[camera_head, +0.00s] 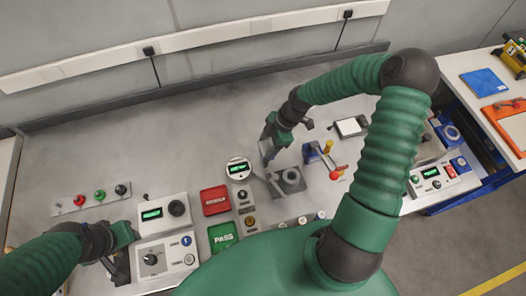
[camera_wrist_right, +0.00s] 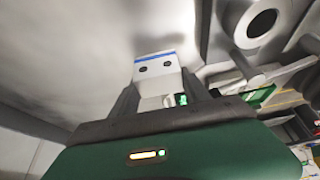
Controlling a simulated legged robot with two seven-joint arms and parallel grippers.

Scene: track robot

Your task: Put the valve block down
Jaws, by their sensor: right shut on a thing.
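My right gripper (camera_head: 268,152) is over the bench, just left of and above a grey fixture with a round bore (camera_head: 290,178). In the right wrist view the gripper (camera_wrist_right: 160,98) is shut on a pale block (camera_wrist_right: 152,71) with a blue stripe and two dark holes, which I take to be the valve block. In the head view the gripper mostly hides the block. I cannot tell whether the block touches the bench. My left gripper (camera_head: 118,268) is low at the left beside a grey control box; its fingers are partly hidden.
A red panel (camera_head: 215,200) and a green PASS panel (camera_head: 223,236) lie left of the fixture. A red-and-yellow handled device (camera_head: 325,160) stands to its right. The bench (camera_head: 180,130) is clear behind and left of the right gripper.

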